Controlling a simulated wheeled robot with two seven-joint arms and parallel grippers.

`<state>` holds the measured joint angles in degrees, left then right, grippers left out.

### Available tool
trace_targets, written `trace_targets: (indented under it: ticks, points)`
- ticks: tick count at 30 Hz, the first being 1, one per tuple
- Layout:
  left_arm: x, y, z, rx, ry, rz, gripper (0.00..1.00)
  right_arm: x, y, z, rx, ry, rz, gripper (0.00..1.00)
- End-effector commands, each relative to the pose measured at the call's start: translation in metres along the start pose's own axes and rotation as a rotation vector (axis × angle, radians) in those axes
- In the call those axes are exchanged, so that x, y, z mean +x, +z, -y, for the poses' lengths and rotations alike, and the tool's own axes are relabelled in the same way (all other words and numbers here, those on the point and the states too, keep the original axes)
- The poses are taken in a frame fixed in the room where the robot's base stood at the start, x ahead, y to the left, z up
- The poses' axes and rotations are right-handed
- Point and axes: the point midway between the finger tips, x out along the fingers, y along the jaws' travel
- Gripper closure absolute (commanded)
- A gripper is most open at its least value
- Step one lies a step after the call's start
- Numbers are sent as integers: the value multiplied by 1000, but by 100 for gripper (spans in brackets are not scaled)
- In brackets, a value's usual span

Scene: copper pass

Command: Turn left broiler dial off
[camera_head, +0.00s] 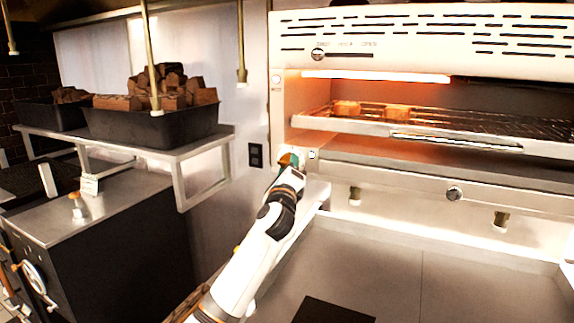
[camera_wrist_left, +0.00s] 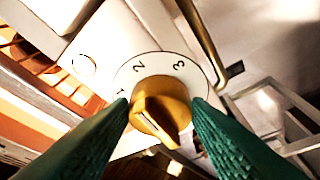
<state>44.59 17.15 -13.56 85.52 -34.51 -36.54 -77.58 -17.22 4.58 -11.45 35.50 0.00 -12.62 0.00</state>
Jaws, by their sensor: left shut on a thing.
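The left broiler dial (camera_wrist_left: 165,92) is a brass-coloured knob on a white round plate marked 1, 2 and 3 in the left wrist view. My left gripper (camera_wrist_left: 160,112) has its green fingertips on either side of the knob, shut on it. In the head view my left gripper (camera_head: 290,163) reaches the lower left front of the broiler (camera_head: 420,172), and its fingers hide the dial there. The broiler glows orange inside, under a bright heating bar. My right gripper is in neither view.
Pieces of food (camera_head: 396,112) sit on the broiler rack (camera_head: 430,128). A wall shelf (camera_head: 185,148) holds dark bins (camera_head: 150,127) at left. A counter (camera_head: 420,285) lies below the broiler.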

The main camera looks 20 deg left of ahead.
Motion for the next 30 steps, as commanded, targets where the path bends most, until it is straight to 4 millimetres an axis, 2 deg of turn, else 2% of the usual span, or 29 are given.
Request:
trace_targets:
  ticks: [30]
  points:
    - [3,-6,-13,-892,-375,1,79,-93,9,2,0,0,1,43]
